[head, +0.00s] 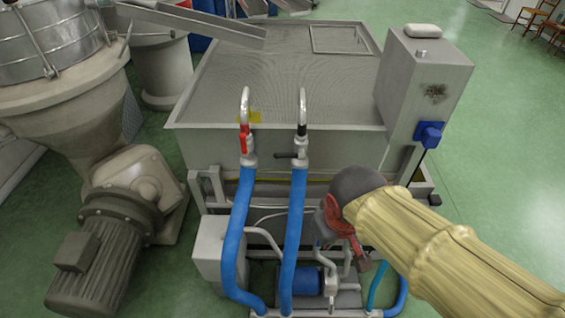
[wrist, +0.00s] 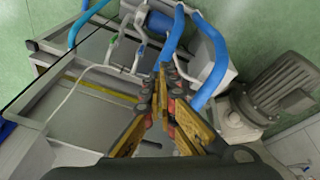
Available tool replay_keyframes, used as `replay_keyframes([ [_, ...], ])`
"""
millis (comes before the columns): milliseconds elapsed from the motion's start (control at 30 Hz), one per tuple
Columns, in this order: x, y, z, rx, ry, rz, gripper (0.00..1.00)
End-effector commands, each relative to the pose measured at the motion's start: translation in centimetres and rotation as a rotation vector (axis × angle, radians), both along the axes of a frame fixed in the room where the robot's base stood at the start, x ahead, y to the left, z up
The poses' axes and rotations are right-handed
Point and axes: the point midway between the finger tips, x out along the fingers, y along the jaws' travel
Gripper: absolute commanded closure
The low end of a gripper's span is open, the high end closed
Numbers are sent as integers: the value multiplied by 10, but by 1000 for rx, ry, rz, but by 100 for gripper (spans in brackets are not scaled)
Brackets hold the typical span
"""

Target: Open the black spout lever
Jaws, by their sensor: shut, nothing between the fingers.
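The black spout lever (head: 287,155) sticks out to the left, roughly level, from the right-hand metal spout (head: 302,115) on the front of the steel tank (head: 340,150). A blue hose hangs from that spout. My gripper (wrist: 163,75) shows in the wrist view with its fingers closed together and nothing between the tips. In the head view the end of my arm is to the right of the black lever and apart from it; the fingertips are not clear there.
A second spout with a red lever (head: 246,143) stands just left of the black one. Blue hoses (head: 294,230) run down to a pump (head: 306,283) and pipes below. A motor (head: 110,235) stands at the left.

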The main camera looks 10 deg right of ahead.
Motion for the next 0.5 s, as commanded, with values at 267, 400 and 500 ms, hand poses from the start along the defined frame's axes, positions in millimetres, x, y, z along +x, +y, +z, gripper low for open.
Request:
replay_keyframes([
  [267, 93, -10, -44, -447, 95, 717, 100],
  [400, 141, 1, -62, -661, 118, 1152, 100],
  [500, 173, 13, -71, -805, 128, 1454, 100],
])
